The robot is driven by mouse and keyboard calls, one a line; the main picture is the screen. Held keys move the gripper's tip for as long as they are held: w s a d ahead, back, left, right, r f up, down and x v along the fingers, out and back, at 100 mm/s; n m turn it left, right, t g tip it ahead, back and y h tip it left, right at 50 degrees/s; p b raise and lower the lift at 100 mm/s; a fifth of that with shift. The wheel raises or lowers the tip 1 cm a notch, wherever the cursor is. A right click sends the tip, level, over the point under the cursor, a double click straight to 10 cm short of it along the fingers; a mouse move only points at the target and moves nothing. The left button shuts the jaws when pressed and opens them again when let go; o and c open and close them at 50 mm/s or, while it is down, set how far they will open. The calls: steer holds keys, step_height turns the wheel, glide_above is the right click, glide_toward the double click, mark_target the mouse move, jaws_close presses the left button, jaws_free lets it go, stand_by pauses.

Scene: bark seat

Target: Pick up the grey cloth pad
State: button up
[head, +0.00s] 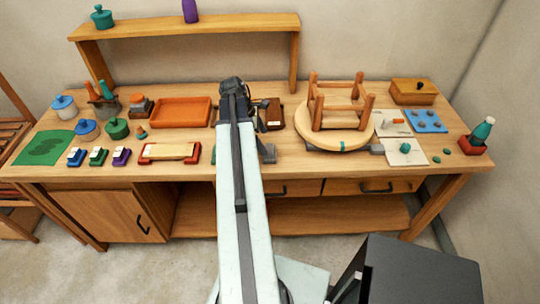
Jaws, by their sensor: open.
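I cannot surely make out the grey cloth pad. My gripper (232,88) is at the far end of my arm, over the middle of the bench toward the back. It is open; its fingertips are hard to make out. My arm hides part of the bench middle.
An upturned round stool (338,118) with legs upward stands right of my arm. An orange tray (181,112), several jars and small brushes fill the left. A wooden box (413,92) and blue card (427,121) are at right. A raised shelf (190,25) spans the back.

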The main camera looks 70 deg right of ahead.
mark_target(269, 147)
steer(key=b+x, duration=0.4)
steer(key=x, duration=0.2)
steer(key=shift+s+a+b, duration=0.15)
steer(key=shift+s+b, duration=0.1)
steer(key=shift+b, duration=0.05)
steer(key=shift+r, duration=0.15)
steer(key=shift+c, duration=0.3)
steer(key=c, duration=1.4)
step_height(269, 147, up, 10)
steer(key=p, duration=1)
steer(key=shift+r+p, duration=0.15)
steer(key=shift+p, duration=0.15)
steer(key=o, duration=0.9)
steer(key=c, duration=0.6)
steer(key=shift+f+b, duration=0.3)
steer(key=shift+c, duration=0.4)
